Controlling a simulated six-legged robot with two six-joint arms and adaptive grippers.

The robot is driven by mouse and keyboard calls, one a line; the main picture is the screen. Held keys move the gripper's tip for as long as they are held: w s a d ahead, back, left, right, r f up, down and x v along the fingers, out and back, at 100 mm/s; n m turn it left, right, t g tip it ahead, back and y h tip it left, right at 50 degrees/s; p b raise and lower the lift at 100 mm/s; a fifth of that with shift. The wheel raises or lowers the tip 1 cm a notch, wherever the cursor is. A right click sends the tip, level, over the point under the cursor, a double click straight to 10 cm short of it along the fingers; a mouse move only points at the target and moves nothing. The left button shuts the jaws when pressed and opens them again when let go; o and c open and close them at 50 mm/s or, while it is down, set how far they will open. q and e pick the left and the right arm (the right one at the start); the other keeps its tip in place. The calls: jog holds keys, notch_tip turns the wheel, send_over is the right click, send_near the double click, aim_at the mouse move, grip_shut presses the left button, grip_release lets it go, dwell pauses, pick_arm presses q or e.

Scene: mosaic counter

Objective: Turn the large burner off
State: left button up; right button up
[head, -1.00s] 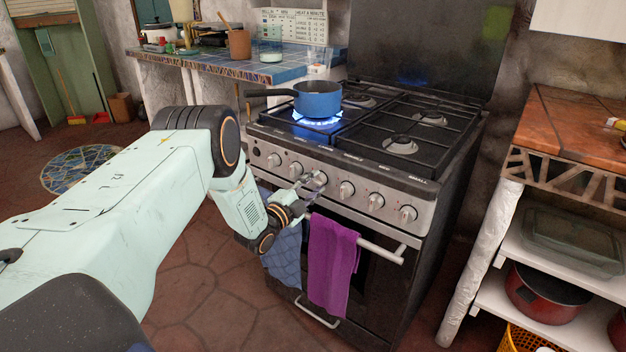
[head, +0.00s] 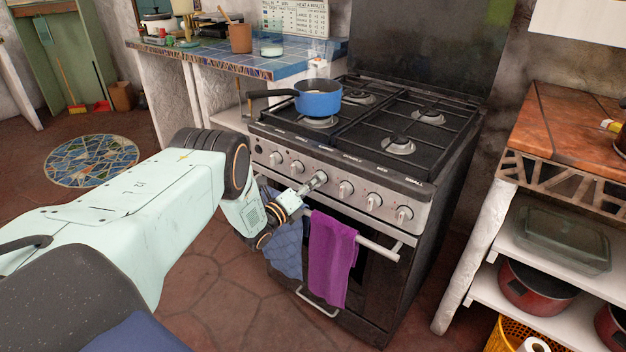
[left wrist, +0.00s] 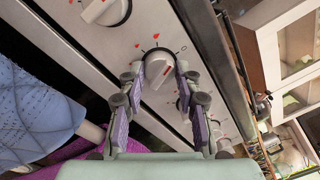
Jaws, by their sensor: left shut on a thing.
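The stove (head: 380,170) has a row of knobs along its front panel. My left gripper (head: 318,181) is at the third knob from the left. The small panel labels are hard to read. My right gripper is not in view.
A purple towel (head: 332,258) and a blue cloth (head: 284,245) hang on the oven rail (head: 375,246), just below my left gripper. A tiled counter (head: 225,60) stands behind left, and a shelf unit (head: 520,140) at right. Floor in front is clear.

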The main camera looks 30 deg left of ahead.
pick_arm(q)
jog(key=shift+s+f+m+h+p, duration=0.1)
jog(key=shift+m+h+p, duration=0.45)
jog(key=shift+m, duration=1.65)
jog(key=shift+y+p, duration=0.25)
jog(key=shift+p, duration=0.05)
jog(key=o, duration=1.2)
jog(key=shift+c, duration=0.2)
jog(key=shift+a, duration=0.1)
jog(key=s+a, duration=0.1)
jog(key=s, duration=1)
jog(key=shift+s+a+f, duration=0.15)
jog(key=shift+s+a, duration=0.1)
jog(key=shift+s, duration=0.15)
